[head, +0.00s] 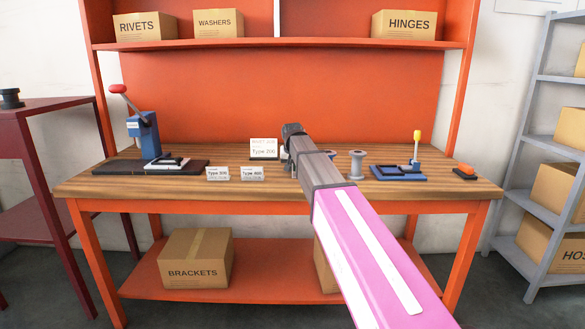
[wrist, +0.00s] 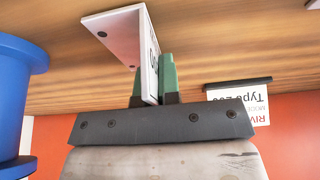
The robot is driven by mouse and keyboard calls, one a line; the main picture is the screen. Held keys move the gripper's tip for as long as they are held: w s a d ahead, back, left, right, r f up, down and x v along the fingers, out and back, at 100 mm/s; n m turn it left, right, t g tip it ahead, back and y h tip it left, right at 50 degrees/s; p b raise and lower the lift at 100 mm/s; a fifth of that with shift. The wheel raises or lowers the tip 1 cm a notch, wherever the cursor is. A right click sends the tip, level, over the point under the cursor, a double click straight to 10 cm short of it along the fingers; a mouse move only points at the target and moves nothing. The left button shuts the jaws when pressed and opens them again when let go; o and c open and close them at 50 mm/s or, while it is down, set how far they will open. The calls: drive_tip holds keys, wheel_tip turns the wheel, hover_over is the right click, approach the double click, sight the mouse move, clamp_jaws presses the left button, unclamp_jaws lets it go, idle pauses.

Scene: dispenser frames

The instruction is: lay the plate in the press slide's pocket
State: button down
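In the wrist view my gripper (wrist: 153,80) has two green fingers closed on a thin white plate (wrist: 117,34). The plate stands on edge between them, with two dark holes in one face and dark print on the other. The wood bench top is behind it; I cannot tell whether they touch. In the head view my arm hides the fingers and plate. The blue press (head: 143,135) with its red-knobbed lever stands at the bench's left on a black base (head: 135,168). A light slide (head: 172,163) lies at its foot; its pocket is too small to make out.
A Type 200 sign (head: 264,148) stands near my arm; it also shows in the wrist view (wrist: 240,106). A blue spool (wrist: 15,95) is close at the wrist view's left. A blue yellow-handled device (head: 398,172) is right.

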drive_tip(key=shift+f, duration=0.15)
drive_tip(key=c, duration=1.3)
unclamp_jaws()
drive_tip(key=shift+c, duration=0.2)
